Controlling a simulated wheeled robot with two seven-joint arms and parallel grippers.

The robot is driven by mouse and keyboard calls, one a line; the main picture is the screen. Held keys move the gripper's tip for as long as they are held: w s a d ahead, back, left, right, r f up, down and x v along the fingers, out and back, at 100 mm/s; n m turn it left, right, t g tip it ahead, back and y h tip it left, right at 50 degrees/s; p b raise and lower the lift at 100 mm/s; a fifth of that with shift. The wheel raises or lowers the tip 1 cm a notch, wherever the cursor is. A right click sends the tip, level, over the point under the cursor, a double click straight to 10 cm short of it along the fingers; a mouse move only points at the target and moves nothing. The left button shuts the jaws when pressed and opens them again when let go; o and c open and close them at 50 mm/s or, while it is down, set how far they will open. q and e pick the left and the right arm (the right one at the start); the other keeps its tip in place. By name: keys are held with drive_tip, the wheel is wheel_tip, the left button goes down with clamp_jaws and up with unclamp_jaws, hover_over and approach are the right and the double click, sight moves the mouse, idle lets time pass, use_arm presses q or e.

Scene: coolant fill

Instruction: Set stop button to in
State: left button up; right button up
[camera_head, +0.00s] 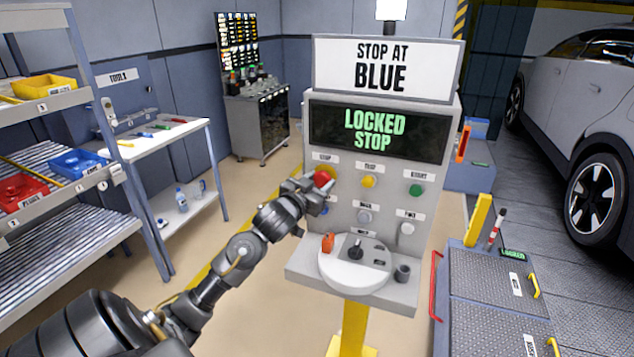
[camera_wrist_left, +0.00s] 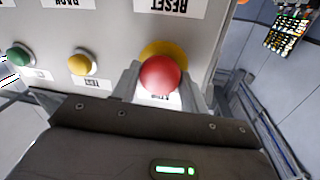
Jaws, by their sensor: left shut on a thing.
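The stop button (camera_head: 322,176) is a round red knob at the upper left of the control panel's button rows, under a small label reading STOP. In the left wrist view the red stop button (camera_wrist_left: 160,75) stands in front of a yellow ring, between my two fingers. My left gripper (camera_head: 318,189) reaches up to it from the left and is shut on it. The fingers partly hide its sides and the panel near it. How far the button is pressed in cannot be told. My right gripper is not in view.
The panel screen (camera_head: 378,131) reads LOCKED STOP, under a sign (camera_head: 382,68) reading STOP AT BLUE. A yellow button (camera_head: 369,181) and a green button (camera_head: 416,190) sit to the right. Below, a shelf (camera_head: 300,268) carries a round white plate (camera_head: 345,277) with small items.

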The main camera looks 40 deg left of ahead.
use_arm(q)
drive_tip(key=shift+a+r, duration=0.1)
drive_tip(key=o, duration=1.4)
drive_tip(key=shift+w, duration=0.15)
drive_tip(key=shift+s+d+b, duration=0.3)
drive_tip(key=shift+s+b, duration=0.05)
drive_tip(key=shift+s, duration=1.45)
drive_tip(key=shift+s+d+b, duration=0.35)
drive_tip(key=shift+s+b, duration=0.05)
drive_tip(key=shift+s, duration=1.4)
drive_tip(key=shift+s+d+b, duration=0.3)
drive_tip(key=shift+s+b, duration=0.05)
drive_tip(key=shift+s, duration=1.45)
